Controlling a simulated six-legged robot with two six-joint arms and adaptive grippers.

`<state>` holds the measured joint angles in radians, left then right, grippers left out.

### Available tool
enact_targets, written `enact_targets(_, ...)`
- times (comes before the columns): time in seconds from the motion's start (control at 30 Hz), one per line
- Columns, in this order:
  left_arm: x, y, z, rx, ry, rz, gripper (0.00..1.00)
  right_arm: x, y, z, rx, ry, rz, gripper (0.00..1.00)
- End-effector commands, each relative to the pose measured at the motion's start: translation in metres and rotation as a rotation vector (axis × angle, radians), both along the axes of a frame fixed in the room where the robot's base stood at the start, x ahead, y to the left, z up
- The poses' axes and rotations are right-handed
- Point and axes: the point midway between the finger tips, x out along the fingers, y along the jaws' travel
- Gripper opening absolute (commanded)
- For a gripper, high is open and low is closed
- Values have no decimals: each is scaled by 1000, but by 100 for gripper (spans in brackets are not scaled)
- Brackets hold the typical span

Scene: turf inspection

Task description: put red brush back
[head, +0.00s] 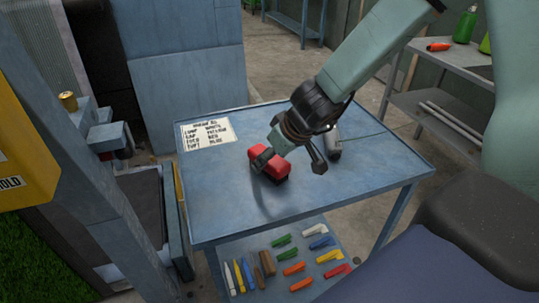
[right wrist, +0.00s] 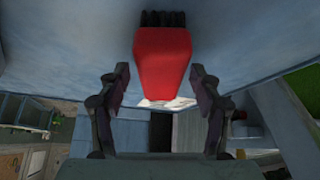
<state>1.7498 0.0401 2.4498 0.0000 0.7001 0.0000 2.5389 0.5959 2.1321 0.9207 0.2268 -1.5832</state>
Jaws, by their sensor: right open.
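The red brush (head: 268,161) stands on the blue table top (head: 225,205), its dark bristles facing down. It also shows in the right wrist view (right wrist: 162,62), ahead of the jaws and between their lines. My right gripper (head: 290,165) is open, with its fingers spread, right at the brush. One finger overlaps the brush in the head view; I cannot tell whether it touches. In the right wrist view the two fingers (right wrist: 160,72) stand apart with a gap on both sides of the brush. My left gripper is not in view.
A paper list (head: 208,133) lies at the table's back left corner. A grey tool (head: 333,144) with a thin cable lies behind my right gripper. Several coloured pieces (head: 294,268) lie on the lower shelf. A grey shelf (head: 455,110) stands at the right. The table's front is clear.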

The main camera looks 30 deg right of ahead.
Motion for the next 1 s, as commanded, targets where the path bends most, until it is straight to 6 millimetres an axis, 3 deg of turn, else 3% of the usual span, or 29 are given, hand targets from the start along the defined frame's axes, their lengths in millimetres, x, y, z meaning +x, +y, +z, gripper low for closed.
enact_targets(0.03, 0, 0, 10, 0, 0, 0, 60, -3, 0, 10, 2, -2, -1, 65)
enact_targets(0.7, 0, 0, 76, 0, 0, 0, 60, -36, -5, 70, 4, -1, -2, 65)
enact_targets(1.0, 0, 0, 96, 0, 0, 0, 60, -47, -7, 87, 2, -1, -1, 65)
